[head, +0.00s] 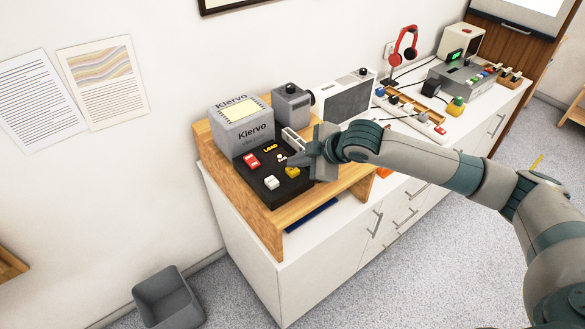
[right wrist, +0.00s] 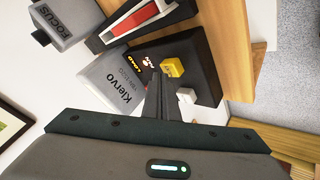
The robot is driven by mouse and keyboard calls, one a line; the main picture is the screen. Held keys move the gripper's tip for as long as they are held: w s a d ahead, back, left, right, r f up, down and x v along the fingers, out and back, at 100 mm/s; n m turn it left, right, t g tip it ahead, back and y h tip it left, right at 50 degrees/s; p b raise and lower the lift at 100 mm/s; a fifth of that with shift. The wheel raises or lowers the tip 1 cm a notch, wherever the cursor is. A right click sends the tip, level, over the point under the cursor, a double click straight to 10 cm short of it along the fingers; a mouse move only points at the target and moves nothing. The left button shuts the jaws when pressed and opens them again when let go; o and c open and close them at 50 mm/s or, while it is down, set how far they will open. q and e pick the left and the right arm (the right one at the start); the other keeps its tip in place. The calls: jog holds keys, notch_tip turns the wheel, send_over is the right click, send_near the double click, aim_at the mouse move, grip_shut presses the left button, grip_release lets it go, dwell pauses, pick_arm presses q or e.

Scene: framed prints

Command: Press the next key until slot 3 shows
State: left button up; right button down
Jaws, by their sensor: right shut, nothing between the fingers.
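A grey box marked Kiervo (head: 240,135) with a pale yellow top panel stands on a wooden riser. In front of it is a black keypad (head: 268,197) with a red key (head: 251,161), a white key (head: 271,182) and a yellow key (head: 292,172). A glowing LOAD label (head: 270,148) shows; smaller lit marks beside it are unreadable. My right gripper (head: 291,160) is shut and empty over the keypad, near the yellow key. My left gripper is out of view.
A grey unit (head: 291,103) marked FOCUS in the wrist view stands behind the keypad. A grey bin (head: 168,298) is on the floor.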

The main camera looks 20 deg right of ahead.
aim_at(296, 171)
jog(key=shift+f, duration=0.85)
dwell(1.1)
jog(key=shift+r, duration=0.1)
jog(key=shift+r+p, duration=1.1)
jog(key=shift+r, duration=0.1)
notch_tip(296, 171, up, 5)
jog(key=p, duration=0.5)
dwell(0.9)
